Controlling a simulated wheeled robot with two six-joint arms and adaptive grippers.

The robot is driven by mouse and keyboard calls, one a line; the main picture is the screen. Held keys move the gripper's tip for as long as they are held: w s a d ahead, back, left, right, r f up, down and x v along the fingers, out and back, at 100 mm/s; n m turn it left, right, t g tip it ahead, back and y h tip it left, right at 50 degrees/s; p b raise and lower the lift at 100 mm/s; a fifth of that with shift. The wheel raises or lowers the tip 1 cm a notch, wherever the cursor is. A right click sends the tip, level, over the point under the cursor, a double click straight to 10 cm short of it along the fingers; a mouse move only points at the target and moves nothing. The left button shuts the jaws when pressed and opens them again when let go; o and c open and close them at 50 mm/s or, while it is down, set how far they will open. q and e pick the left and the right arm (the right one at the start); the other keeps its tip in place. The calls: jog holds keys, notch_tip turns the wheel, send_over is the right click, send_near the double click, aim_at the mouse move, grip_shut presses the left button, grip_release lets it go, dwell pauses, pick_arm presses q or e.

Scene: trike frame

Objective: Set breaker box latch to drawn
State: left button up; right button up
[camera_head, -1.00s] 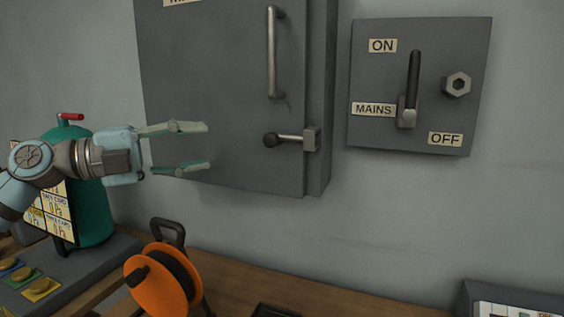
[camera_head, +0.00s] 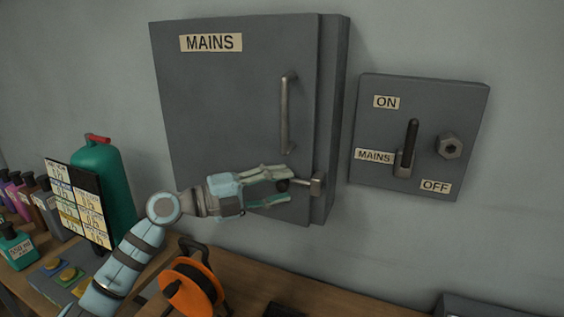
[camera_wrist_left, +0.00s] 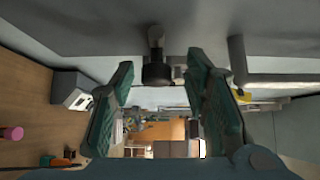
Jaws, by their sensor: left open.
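The grey breaker box (camera_head: 225,100) marked MAINS hangs on the wall with its door shut. Its latch (camera_head: 316,185) is at the door's lower right: a short rod with a dark round knob (camera_head: 283,185) at its left end and a metal block at its right. My left gripper (camera_head: 289,186) is open, its fingers above and below the knob. In the left wrist view the knob (camera_wrist_left: 157,74) shows between the fingertips, with a gap to each finger. Part of the rod is hidden in that view. My right gripper is not in view.
A vertical door handle (camera_head: 287,115) stands just above the latch. A MAINS switch box (camera_head: 420,120) is on the wall to the right. Below are an orange cable reel (camera_head: 200,285) and a wooden bench (camera_head: 245,290). A green cylinder (camera_head: 112,190) stands left.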

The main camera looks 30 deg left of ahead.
pick_arm(q)
jog(key=shift+w+d+f, duration=0.2)
jog(key=shift+w+d, duration=0.2)
jog(key=shift+w, duration=0.15)
jog(key=shift+s, duration=0.1)
grip_shut()
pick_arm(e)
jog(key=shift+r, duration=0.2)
